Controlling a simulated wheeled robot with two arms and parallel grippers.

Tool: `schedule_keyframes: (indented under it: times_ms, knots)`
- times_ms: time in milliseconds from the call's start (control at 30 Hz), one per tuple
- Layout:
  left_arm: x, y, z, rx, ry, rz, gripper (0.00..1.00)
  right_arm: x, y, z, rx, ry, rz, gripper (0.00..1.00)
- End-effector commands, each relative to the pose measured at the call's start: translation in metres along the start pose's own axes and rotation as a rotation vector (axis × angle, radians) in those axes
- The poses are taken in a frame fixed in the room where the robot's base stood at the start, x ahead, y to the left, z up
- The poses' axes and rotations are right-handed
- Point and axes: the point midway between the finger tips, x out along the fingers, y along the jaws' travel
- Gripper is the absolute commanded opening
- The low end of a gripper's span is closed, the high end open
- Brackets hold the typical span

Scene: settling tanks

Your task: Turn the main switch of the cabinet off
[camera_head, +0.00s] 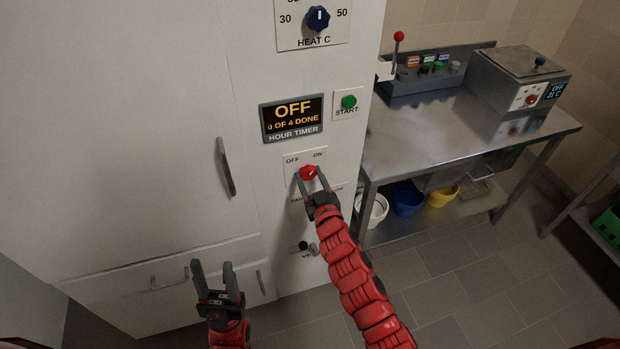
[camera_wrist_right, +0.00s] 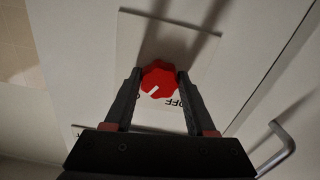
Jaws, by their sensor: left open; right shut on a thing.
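The cabinet (camera_head: 120,120) is tall and white and fills the left of the head view. Its main switch (camera_head: 307,172) is a red knob on a white plate marked OFF at left and ON at right. In the right wrist view the red knob (camera_wrist_right: 158,78) has a white mark pointing to the lower left, away from the OFF print at its lower right. My right gripper (camera_head: 310,175) is shut on this knob, one finger on each side. My left gripper (camera_head: 212,268) is open and empty in front of the lower cabinet.
A display (camera_head: 292,118) above the switch reads OFF, 0 OF 4 DONE. A green START button (camera_head: 348,102) and blue HEAT C dial (camera_head: 317,18) are above too. A small dark knob (camera_head: 303,246) sits below. A steel table (camera_head: 430,135) with a metal box stands at right.

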Motion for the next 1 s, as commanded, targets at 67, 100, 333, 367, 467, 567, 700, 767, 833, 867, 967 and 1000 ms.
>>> schedule_keyframes:
  times_ms: [67, 100, 333, 367, 467, 567, 700, 767, 833, 867, 967, 1000]
  knots:
    - [-0.005, 0.000, 0.001, 0.000, 0.000, 0.000, 0.50, 0.000, -0.001, 0.002, -0.044, 0.002, -0.002, 0.00]
    - [-0.007, 0.000, 0.001, 0.000, 0.000, 0.000, 0.50, 0.000, -0.001, 0.002, -0.070, 0.002, -0.002, 0.00]
    - [-0.020, 0.001, 0.003, 0.000, 0.000, 0.000, 0.50, 0.000, 0.000, 0.004, -0.268, -0.002, -0.001, 0.00]
    - [-0.021, 0.001, 0.004, 0.000, 0.000, 0.000, 0.50, 0.000, 0.000, 0.004, -0.296, -0.002, -0.001, 0.00]
    - [-0.026, 0.001, 0.004, 0.000, 0.000, 0.000, 0.50, 0.000, 0.000, 0.004, -0.392, 0.000, -0.002, 0.00]
    - [-0.031, 0.002, 0.005, 0.000, 0.000, 0.000, 0.50, 0.000, 0.000, 0.003, -0.488, 0.000, -0.002, 0.00]
    - [-0.037, 0.002, 0.006, 0.000, 0.000, 0.000, 0.50, 0.000, 0.000, 0.003, -0.621, -0.001, -0.002, 0.00]
    - [-0.039, 0.002, 0.007, 0.000, 0.000, 0.000, 0.50, 0.000, 0.000, 0.003, -0.677, -0.001, -0.002, 0.00]
    - [-0.042, 0.002, 0.007, 0.000, 0.000, 0.000, 0.50, 0.000, 0.001, 0.002, -0.743, 0.000, -0.002, 0.00]
    - [-0.042, 0.002, 0.007, 0.000, 0.000, 0.000, 0.50, 0.000, 0.000, 0.002, -0.770, 0.001, -0.002, 0.00]
    - [-0.045, 0.002, 0.008, 0.000, 0.000, 0.000, 0.50, 0.000, 0.000, 0.001, -0.856, 0.002, -0.003, 0.00]
    - [-0.046, 0.002, 0.008, 0.000, 0.000, 0.000, 0.50, 0.000, 0.001, 0.001, -0.888, 0.001, -0.003, 0.00]
